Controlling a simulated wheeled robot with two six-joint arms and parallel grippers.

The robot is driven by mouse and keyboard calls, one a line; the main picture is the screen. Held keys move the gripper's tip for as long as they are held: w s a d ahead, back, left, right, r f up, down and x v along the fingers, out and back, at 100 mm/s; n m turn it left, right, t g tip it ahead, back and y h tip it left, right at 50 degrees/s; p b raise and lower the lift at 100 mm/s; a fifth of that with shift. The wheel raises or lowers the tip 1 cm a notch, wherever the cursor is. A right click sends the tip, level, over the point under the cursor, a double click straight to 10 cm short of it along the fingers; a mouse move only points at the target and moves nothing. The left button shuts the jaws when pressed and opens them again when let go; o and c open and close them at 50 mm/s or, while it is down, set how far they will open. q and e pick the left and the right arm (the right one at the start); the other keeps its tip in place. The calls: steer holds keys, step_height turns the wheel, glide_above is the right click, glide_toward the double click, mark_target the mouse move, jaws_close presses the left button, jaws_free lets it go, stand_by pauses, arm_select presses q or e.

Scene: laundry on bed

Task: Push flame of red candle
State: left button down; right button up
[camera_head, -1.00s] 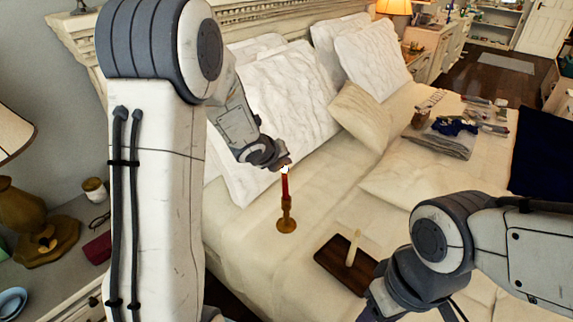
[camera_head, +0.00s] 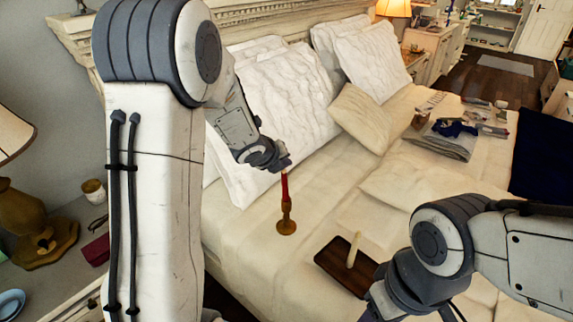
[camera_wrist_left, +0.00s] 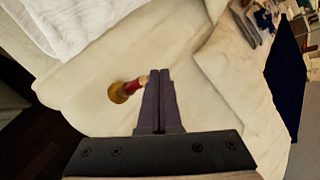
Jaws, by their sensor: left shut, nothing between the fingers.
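The red candle (camera_head: 285,188) stands upright in a brass-coloured holder (camera_head: 287,225) on the bed. No flame shows on it now. My left gripper (camera_head: 285,164) is shut and empty, with its tips right at the candle's top. In the left wrist view the candle (camera_wrist_left: 133,86) and its holder (camera_wrist_left: 117,93) lie just left of the closed fingers (camera_wrist_left: 158,75). I cannot tell whether the fingers touch the wick. My right arm is at the lower right of the head view, and its fingers are out of the frame.
A dark wooden tray (camera_head: 333,266) with a cream candle (camera_head: 353,249) lies on the bed. White pillows (camera_head: 280,100) stand behind the left gripper. Folded clothes (camera_head: 445,143) lie farther right. A nightstand (camera_head: 60,285) with a lamp (camera_head: 35,225) is at the left.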

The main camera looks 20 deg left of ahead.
step_height(320, 180, up, 6)
steer(key=p, duration=0.5)
steer(key=shift+f, duration=0.25)
